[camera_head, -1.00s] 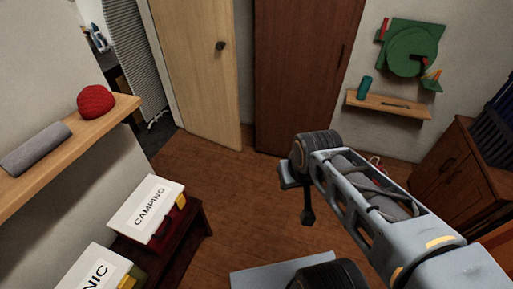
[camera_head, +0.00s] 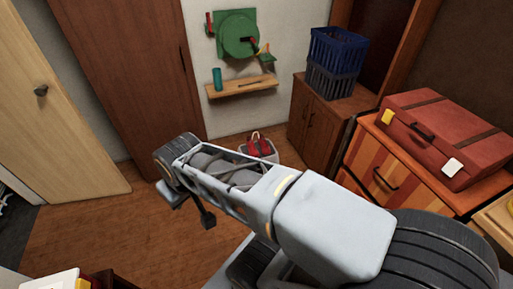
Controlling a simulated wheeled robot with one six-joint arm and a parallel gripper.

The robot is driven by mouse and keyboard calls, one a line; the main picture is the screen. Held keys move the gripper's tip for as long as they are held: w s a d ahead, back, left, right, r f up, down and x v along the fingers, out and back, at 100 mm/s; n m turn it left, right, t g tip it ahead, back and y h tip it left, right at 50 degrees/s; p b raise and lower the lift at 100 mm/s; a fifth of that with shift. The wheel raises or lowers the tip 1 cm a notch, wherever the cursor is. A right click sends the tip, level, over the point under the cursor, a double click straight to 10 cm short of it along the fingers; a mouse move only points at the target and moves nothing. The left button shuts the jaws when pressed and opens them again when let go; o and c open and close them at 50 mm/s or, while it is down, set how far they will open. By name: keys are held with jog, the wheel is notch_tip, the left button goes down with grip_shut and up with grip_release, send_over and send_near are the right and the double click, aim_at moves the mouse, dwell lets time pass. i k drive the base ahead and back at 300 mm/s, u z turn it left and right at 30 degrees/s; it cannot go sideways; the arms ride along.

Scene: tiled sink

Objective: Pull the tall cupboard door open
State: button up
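The tall cupboard door (camera_head: 130,65) is a dark brown wooden panel at the upper left, behind my arm. It looks shut. A slim dark upright handle (camera_head: 183,60) sits near its right edge. My arm reaches from the lower right towards the middle left, well short of the cupboard, with open floor between them. A small dark part (camera_head: 207,216) hangs below the arm's far end; it may belong to my gripper. No fingers can be made out, and nothing is seen held.
A pale door (camera_head: 50,110) with a round knob stands left of the cupboard. A wall shelf (camera_head: 242,88) holds a teal cylinder. A red suitcase (camera_head: 445,140) lies on a striped drawer unit at right. Floor before the cupboard is clear.

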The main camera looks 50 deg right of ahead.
aim_at(135, 56)
jog(key=z, duration=0.75)
jog(key=i, duration=1.95)
jog(key=u, duration=0.6)
